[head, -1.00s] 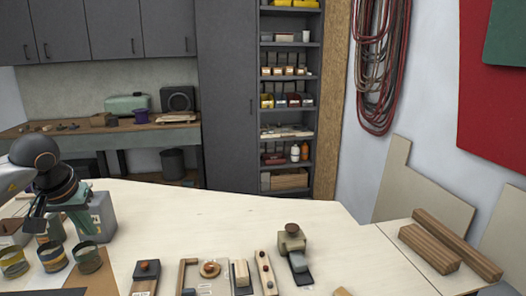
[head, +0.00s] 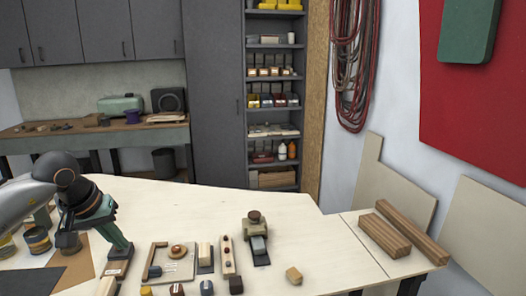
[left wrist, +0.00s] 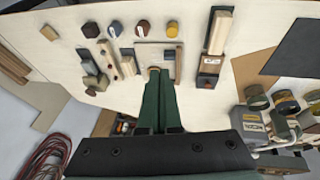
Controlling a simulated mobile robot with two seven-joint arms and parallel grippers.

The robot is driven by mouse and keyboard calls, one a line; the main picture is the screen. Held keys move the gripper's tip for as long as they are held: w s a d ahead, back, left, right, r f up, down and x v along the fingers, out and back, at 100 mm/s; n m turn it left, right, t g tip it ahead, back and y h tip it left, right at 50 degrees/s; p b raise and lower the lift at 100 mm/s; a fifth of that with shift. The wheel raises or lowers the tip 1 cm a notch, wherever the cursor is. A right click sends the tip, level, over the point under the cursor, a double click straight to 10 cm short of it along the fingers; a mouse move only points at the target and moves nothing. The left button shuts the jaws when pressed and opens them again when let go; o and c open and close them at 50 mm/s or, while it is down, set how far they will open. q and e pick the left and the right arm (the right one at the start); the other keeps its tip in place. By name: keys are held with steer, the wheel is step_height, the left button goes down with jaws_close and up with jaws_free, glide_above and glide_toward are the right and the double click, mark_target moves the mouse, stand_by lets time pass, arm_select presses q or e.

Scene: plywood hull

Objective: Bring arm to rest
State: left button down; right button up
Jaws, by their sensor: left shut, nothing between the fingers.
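My left arm comes in from the left in the head view, and its gripper (head: 126,249) has green fingers that slant down to the right over the table, left of a small tray. The left wrist view shows the two green fingers (left wrist: 156,84) side by side, shut and empty. Their tips overlap the tray's frame (left wrist: 173,46) in that picture; I cannot tell the gap to it. My right gripper is not in view.
The pale table (head: 200,205) holds the small tray (head: 172,268), a green-grey clamp-like block (head: 255,228), a loose wooden block (head: 294,275) and several cans at left. Wooden beams (head: 405,235) lie at right. The table's back middle is clear.

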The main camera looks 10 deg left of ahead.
arm_select(q)
steer(key=s+d+f+n+t+h, duration=0.1)
steer(key=s+d+f+n+h, duration=0.15)
steer(key=d+n+h, duration=0.5)
steer(key=s+d+f+n+t+h, duration=0.1)
steer(key=d+f+n+t+h, duration=0.2)
steer(key=d+n, duration=0.8)
steer(key=s+d+f+n+h, duration=0.2)
steer(key=d+n+h, duration=0.45)
steer(key=d, duration=0.65)
steer(key=s+a+f+n+t+y, duration=0.1)
steer(key=a+f+n+t+y, duration=0.4)
steer(key=n, duration=0.7)
steer(key=a+f+n+t+y, duration=0.2)
steer(key=f+n+y, duration=0.4)
steer(key=n, duration=0.7)
steer(key=s+a+f+n+g+y, duration=0.2)
steer(key=s+f+n+g, duration=0.1)
steer(key=s+f+n, duration=0.5)
steer(key=s+a+f+n+g+y, duration=0.2)
steer(key=s+a+f+n+g, duration=0.1)
steer(key=s+f+n, duration=0.5)
step_height(320, 180, down, 3)
steer(key=shift+s+r+y, duration=0.1)
steer(key=shift+s+y, duration=0.1)
steer(key=shift+y, duration=0.1)
